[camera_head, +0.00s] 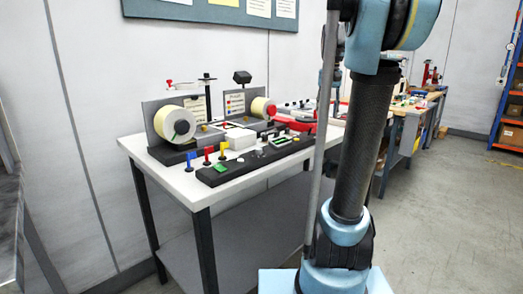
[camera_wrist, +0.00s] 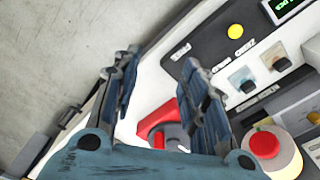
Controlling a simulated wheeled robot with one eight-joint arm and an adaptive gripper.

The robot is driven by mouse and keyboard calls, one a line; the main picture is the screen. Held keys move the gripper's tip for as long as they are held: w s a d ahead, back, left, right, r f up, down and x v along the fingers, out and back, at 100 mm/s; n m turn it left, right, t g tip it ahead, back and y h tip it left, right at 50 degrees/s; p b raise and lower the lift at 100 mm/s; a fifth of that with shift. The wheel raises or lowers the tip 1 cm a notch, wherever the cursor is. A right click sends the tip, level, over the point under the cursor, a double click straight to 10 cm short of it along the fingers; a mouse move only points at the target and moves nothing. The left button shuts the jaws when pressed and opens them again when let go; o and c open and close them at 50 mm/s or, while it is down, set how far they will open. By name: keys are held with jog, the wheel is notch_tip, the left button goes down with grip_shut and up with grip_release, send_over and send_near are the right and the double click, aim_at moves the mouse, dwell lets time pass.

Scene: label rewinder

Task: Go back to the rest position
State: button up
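My gripper (camera_wrist: 160,62) shows in the wrist view with its two blue fingers spread apart. It is open, and nothing is held between the fingers. Past the fingers, a red curved part (camera_wrist: 158,118) lies on a white surface; the fingers partly cover it, and I see no contact. The label rewinder (camera_head: 180,120) stands on the white table in the head view, with two label rolls. My gripper cannot be made out in the head view, where my arm stands upright at the right of the table.
The table (camera_head: 190,190) has dark legs. Other benches (camera_head: 405,115) and a shelf (camera_head: 512,100) stand behind. The floor at right is clear.

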jog(key=s+a+f+n+t, duration=0.1)
jog(key=s+a+f, duration=0.2)
jog(key=s+f, duration=1.1)
jog(key=s+a+f+n, duration=0.1)
jog(key=s+a+f, duration=0.2)
jog(key=s+f, duration=1)
jog(key=shift+s+a+f+n+t, duration=0.15)
jog(key=shift+s+f+n+t, duration=0.2)
jog(key=shift+f, duration=0.25)
jog(key=shift+w+f, duration=0.2)
jog(key=shift+w, duration=0.25)
